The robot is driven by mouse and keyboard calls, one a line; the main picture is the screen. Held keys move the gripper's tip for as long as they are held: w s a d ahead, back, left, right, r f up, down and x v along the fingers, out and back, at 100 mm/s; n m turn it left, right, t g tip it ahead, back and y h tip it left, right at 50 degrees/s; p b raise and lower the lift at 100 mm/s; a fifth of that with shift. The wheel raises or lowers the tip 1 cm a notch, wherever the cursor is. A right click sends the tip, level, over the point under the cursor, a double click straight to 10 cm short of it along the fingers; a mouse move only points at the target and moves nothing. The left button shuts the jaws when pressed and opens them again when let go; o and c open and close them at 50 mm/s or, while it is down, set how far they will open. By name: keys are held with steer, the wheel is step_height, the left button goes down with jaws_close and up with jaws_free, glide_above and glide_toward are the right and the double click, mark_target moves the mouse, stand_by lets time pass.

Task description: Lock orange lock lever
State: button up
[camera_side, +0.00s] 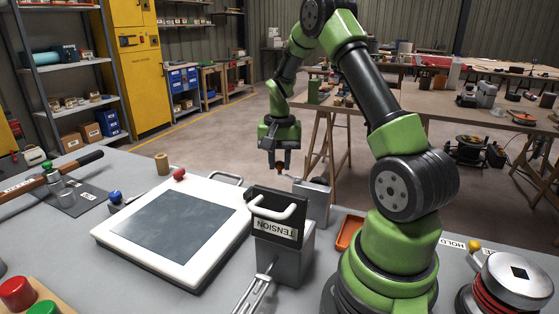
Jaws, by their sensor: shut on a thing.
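My gripper (282,167) hangs down above the back edge of the bench, right of the white framed panel. It is shut on a small orange-red knob (280,165), which looks like the end of the orange lock lever. The rest of the lever is too small and too hidden by the fingers to make out. A grey box (312,202) stands just below and to the right of the gripper, partly behind the TENSION block. Whether the lever is joined to this box I cannot tell.
A grey block with a black plate labelled TENSION (284,250) and a white handle stands in front. The white framed panel (110,237) lies left of it, with a red knob (179,174) at its back. An orange tray (350,232) sits beside my base.

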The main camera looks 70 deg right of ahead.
steer(key=o, duration=0.9)
step_height(320, 180, up, 10)
stand_by(0.3)
steer(key=a+r+n+t, duration=0.25)
steer(key=a+r, duration=0.35)
steer(key=a, duration=0.3)
steer(key=s+a+r+n+t+y, duration=0.2)
steer(key=s+a+n+t, duration=0.2)
steer(key=s+a+n, duration=0.3)
steer(key=s+a, duration=0.5)
steer(key=a, duration=0.3)
steer(key=shift+r+t, duration=0.2)
steer(key=shift+t, duration=0.15)
